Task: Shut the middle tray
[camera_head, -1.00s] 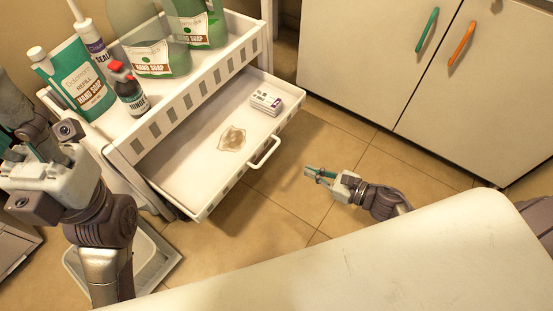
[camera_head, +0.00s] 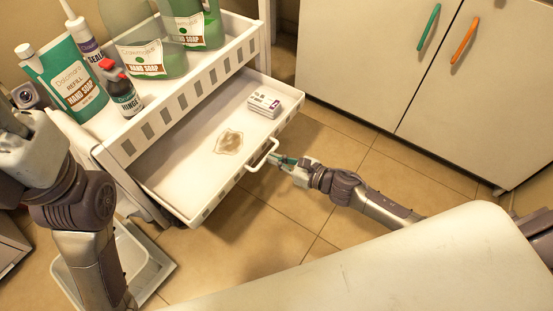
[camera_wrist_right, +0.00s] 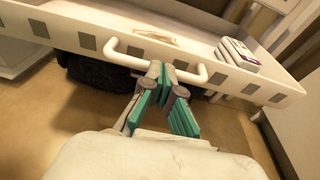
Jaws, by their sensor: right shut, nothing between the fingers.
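The middle tray (camera_head: 195,178) is a white drawer pulled out of a white cart, with slots along its front edge and a white handle (camera_head: 264,156).
The cart's top shelf (camera_head: 205,75) holds soap bottles (camera_head: 150,55), a refill pack (camera_head: 72,85) and a small dark bottle (camera_head: 122,92). A white cabinet (camera_head: 385,70) stands at the right. Tiled floor is clear before the tray.

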